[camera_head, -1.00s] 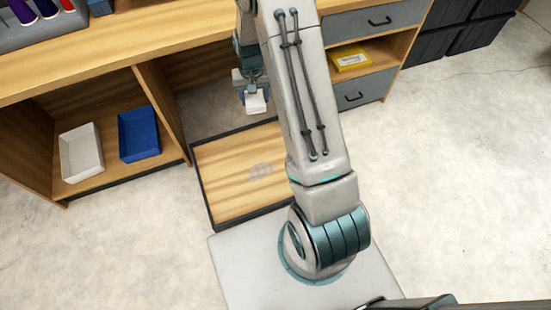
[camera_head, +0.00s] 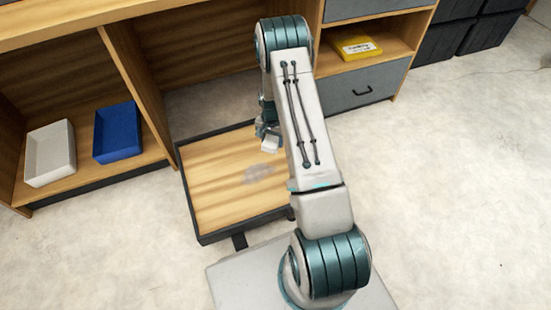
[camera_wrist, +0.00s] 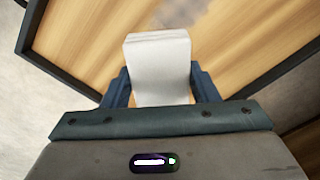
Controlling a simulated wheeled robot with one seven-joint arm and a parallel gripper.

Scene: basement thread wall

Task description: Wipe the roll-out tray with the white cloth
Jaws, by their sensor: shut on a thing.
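The roll-out tray (camera_head: 215,200) has a wooden base and a dark rim, and it sticks out low from the workbench. A grey smudge (camera_head: 258,173) lies on its wood, right of the middle. My gripper (camera_wrist: 160,88) is shut on the white cloth (camera_wrist: 158,55), a folded block between the two blue fingers. In the head view the cloth (camera_head: 270,144) shows over the far right part of the tray, beyond the smudge. I cannot tell whether it touches the wood. My arm hides the tray's right edge.
A white bin (camera_head: 50,153) and a blue bin (camera_head: 117,132) stand on the low shelf at left. A yellow box (camera_head: 355,46) sits in the right shelf above a grey drawer (camera_head: 362,88). Black crates (camera_head: 452,36) stand at the back right. The floor at right is clear.

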